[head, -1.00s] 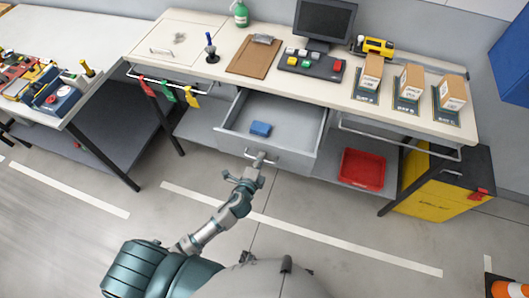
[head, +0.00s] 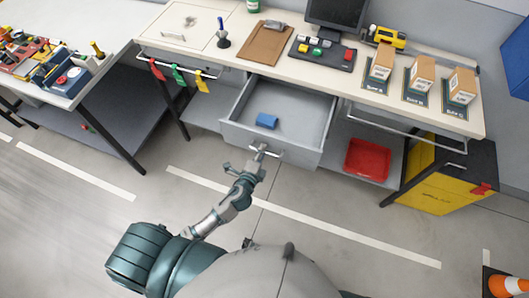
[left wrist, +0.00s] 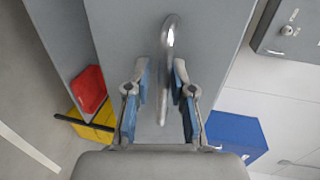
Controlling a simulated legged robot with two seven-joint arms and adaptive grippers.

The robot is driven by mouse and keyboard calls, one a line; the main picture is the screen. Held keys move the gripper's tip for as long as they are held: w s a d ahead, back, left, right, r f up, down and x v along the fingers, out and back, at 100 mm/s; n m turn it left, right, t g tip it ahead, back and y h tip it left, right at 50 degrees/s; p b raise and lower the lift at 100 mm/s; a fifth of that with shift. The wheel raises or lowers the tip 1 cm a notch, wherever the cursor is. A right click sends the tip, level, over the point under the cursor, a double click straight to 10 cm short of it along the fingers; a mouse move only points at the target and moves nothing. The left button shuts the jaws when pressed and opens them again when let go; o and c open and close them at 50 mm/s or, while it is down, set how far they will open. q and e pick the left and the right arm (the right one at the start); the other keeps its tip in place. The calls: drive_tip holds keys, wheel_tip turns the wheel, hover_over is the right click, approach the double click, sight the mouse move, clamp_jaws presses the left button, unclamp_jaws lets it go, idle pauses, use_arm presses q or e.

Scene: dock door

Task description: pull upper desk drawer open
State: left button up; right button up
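The upper desk drawer (head: 277,138) is grey and stands pulled out from under the workbench, with a blue block (head: 267,121) lying inside it. Its metal bar handle (head: 270,151) is on the front panel. My left gripper (head: 258,152) is at the handle in the head view. In the left wrist view, the two blue-padded fingers of my left gripper (left wrist: 162,82) stand apart on either side of the handle (left wrist: 168,45), with gaps visible beside the bar. The drawer front (left wrist: 215,50) fills the space behind them. My right gripper is not in view.
The workbench top (head: 230,60) carries a clipboard (head: 264,44), a monitor (head: 336,12) and several boxes. A red bin (head: 367,160) sits on the lower shelf, left of a yellow cabinet (head: 425,190). Another bench stands at left. The floor before the drawer is mostly clear.

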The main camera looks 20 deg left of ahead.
use_arm(q)
drive_tip(key=v, duration=1.2)
drive_tip(key=shift+a, duration=0.25)
drive_tip(key=shift+d+f, duration=0.1)
drive_tip(key=shift+d, duration=0.3)
